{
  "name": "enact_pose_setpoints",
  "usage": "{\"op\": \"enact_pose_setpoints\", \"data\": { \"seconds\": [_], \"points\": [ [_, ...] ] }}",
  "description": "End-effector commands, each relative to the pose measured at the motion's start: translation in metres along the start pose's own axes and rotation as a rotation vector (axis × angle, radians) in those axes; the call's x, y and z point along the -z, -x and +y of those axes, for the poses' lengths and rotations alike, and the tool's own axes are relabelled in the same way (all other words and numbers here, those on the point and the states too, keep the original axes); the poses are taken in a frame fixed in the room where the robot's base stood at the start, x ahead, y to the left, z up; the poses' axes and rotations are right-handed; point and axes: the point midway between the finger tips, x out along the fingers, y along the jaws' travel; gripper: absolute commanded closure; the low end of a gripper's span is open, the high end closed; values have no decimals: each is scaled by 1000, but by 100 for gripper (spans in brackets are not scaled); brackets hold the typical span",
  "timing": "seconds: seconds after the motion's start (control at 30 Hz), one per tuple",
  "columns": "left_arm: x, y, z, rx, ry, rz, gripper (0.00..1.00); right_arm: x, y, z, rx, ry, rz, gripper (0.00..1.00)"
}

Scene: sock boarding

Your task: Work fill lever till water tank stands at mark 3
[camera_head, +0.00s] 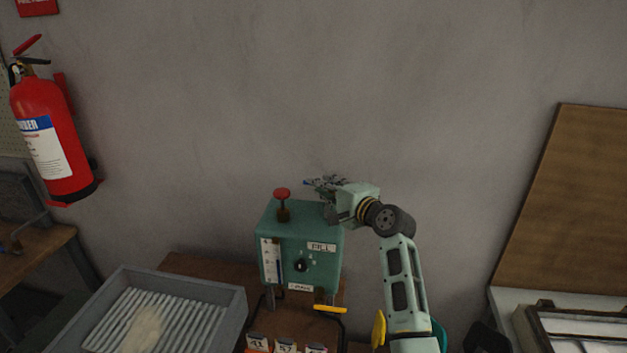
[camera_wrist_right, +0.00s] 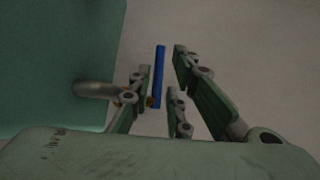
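The green tank box (camera_head: 283,225) stands on a brown bench, with a "FILL" label, a dark knob and a white gauge strip (camera_head: 270,262) on its front. The gauge marks and water level are too small to read. My right gripper (camera_head: 324,186) is at the box's upper right rear edge. In the wrist view a grey rod (camera_wrist_right: 95,90) comes out of the green box, and a slim blue bar (camera_wrist_right: 159,77) stands between the open fingers, nearer the left ones. It looks like the lever's handle. A gap shows between it and the right fingers. My left gripper is out of view.
A red mushroom button (camera_head: 282,193) sits on top of the box. A grey ribbed tray (camera_head: 205,290) with a pale heap is at lower left. Numbered tags (camera_head: 286,346) stand below the box. A red extinguisher (camera_head: 52,140) hangs at left. A brown board (camera_head: 570,205) leans at right.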

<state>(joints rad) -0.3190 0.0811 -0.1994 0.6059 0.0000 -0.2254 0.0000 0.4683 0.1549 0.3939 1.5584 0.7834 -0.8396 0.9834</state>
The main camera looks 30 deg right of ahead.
Motion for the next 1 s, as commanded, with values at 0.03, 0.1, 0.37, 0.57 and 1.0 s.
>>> {"op": "enact_pose_setpoints", "data": {
  "seconds": [0.03,0.1,0.37,0.57,1.0],
  "points": [
    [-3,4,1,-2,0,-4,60,-1,-9,-2,-1,-3,-2,82],
    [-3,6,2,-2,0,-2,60,-1,-18,-2,-1,-2,-1,82],
    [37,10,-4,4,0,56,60,-1,-38,0,-1,0,-1,82],
    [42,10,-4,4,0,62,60,-1,-39,0,0,1,-1,82],
    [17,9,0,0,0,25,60,-1,-39,1,-1,1,0,100]
  ]
}}
